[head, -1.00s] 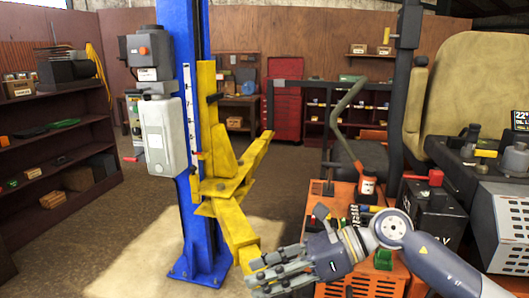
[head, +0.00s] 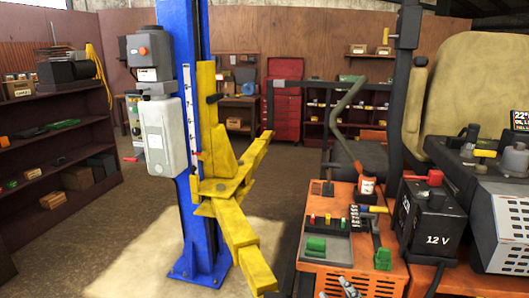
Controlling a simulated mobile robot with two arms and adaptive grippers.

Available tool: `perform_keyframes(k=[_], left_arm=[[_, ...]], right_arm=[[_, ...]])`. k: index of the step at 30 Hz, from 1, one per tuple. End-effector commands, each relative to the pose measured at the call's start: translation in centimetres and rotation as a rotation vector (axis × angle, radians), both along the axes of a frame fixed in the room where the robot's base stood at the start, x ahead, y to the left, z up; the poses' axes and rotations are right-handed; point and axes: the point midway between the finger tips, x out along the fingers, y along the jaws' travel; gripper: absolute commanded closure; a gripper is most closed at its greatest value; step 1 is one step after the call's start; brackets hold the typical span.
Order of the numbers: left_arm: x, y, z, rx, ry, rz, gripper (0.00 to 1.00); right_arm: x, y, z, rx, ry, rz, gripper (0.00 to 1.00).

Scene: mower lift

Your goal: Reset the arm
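The yellow lift arm (head: 236,226) is mounted on the blue lift post (head: 205,240). It reaches down and towards me, its near end beside the orange mower body (head: 383,282). Another yellow piece angles up to the right from the same carriage. Nothing touches the near end of the arm. A small grey part at the bottom edge looks like the tip of my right gripper (head: 345,288); most of it is cut off, so its opening cannot be judged. My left gripper is not in view.
A grey tray (head: 342,246) with small coloured parts and a green block lies on the mower. A black 12 V battery (head: 428,215) stands to its right. A grey control box (head: 163,137) is on the post. Open floor (head: 110,235) lies left of the post.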

Motion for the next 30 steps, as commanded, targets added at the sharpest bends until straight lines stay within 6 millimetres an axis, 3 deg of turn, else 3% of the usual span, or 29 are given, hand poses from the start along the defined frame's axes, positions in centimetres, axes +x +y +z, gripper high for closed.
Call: perform_keyframes(k=[1,3,6,12,17,18,26,30], left_arm=[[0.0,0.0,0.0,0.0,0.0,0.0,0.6],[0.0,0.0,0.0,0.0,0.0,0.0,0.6],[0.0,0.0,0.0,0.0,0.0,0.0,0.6],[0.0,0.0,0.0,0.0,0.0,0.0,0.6],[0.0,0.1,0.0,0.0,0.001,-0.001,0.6],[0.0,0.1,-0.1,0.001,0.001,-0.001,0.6],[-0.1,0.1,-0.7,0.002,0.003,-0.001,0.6],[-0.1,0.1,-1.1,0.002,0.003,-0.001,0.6]], right_arm=[[-2.0,-1.1,-3.3,0.063,0.127,-0.052,0.64],[-5.2,-2.4,-7.3,0.141,0.299,-0.124,0.64],[-10.1,-3.5,-12.0,0.227,0.519,-0.212,0.64],[-19.2,-4.2,-17.3,0.339,0.851,-0.341,0.64],[-25.8,-4.1,-19.4,0.396,1.065,-0.421,0.64],[-26.3,-4.1,-20.2,0.402,1.092,-0.431,0.64],[-24.7,-3.9,-27.8,0.387,1.11,-0.431,0.64],[-24.6,-3.8,-33.2,0.379,1.131,-0.433,0.64]])
